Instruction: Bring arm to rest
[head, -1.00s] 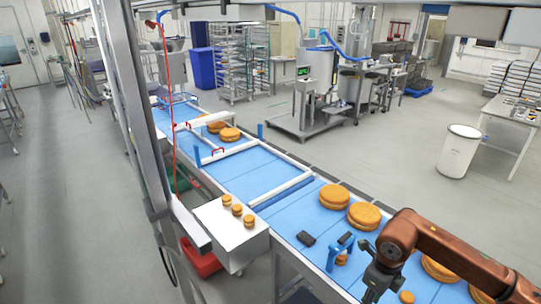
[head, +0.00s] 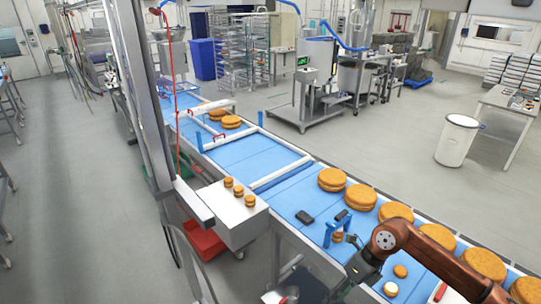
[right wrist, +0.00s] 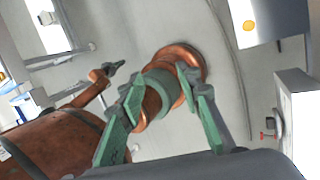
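My right arm comes in from the right in the head view, copper-coloured, bent over the front edge of the blue conveyor (head: 235,152). Its dark gripper (head: 358,270) hangs low beside that edge, its fingers hard to make out. In the right wrist view the green fingers of my right gripper (right wrist: 163,100) are spread apart, with nothing seen held. A copper and grey rounded part of my own body shows behind them. A small dark end on a copper arm, perhaps my left gripper (right wrist: 114,68), shows beyond; its fingers are too small to read.
Large filled rounds (head: 331,179) line the conveyor's far side. A blue stand (head: 337,229), a dark block (head: 305,217) and small rounds (head: 400,271) lie near the arm. A white box (head: 228,212) bears small rounds. Floor (head: 400,140) beyond the conveyor is partly clear.

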